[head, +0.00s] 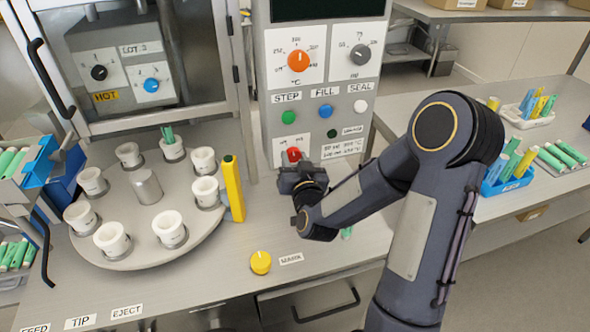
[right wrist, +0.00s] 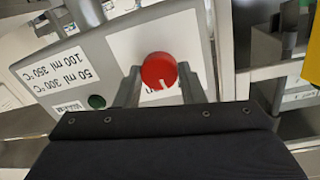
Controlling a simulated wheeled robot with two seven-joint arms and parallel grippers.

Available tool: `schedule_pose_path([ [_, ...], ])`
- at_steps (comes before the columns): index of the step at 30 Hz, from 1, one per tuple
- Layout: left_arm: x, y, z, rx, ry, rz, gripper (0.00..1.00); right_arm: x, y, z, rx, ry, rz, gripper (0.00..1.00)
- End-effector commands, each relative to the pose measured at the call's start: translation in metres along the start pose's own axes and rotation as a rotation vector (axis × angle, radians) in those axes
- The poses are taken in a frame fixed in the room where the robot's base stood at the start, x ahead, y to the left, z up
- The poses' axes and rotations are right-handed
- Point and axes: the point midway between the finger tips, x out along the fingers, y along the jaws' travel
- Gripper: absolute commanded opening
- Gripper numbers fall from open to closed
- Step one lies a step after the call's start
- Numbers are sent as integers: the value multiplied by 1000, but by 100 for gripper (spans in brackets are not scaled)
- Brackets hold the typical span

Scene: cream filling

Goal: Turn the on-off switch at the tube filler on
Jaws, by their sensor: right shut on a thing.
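The tube filler's panel (head: 318,90) stands behind the bench top. Its on-off switch, a red round knob (head: 293,154), sits low on the panel on a white label. My right gripper (head: 293,172) is at this knob and partly covers it from the front in the head view. In the right wrist view the red knob (right wrist: 159,71) sits between my two fingers, with a white mark on its face. The fingers are shut on its sides. Part of the lettering on the label is hidden. My left gripper is in neither view.
A round turntable (head: 140,235) with several white cups stands left of the panel, with a yellow post (head: 233,188) beside it. A yellow knob (head: 261,262) is on the bench front. Blue bins (head: 508,178) with tubes sit on the right bench, behind my right arm.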

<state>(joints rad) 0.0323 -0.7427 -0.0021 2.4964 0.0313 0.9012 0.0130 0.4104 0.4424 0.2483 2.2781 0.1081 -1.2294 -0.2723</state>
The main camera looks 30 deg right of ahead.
Motion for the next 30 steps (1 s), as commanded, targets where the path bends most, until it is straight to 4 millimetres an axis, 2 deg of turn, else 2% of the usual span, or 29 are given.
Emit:
schedule_pose_path([
  [1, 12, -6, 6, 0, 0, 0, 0, 0, 1, 5, 43, 4, -1, 13],
  [15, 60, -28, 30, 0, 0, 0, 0, 0, 2, 2, 460, -27, -8, 13],
  [22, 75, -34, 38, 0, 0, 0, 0, 0, 2, 1, 596, -40, -8, 13],
  [30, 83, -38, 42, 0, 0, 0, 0, 0, 2, -1, 677, -47, -9, 13],
])
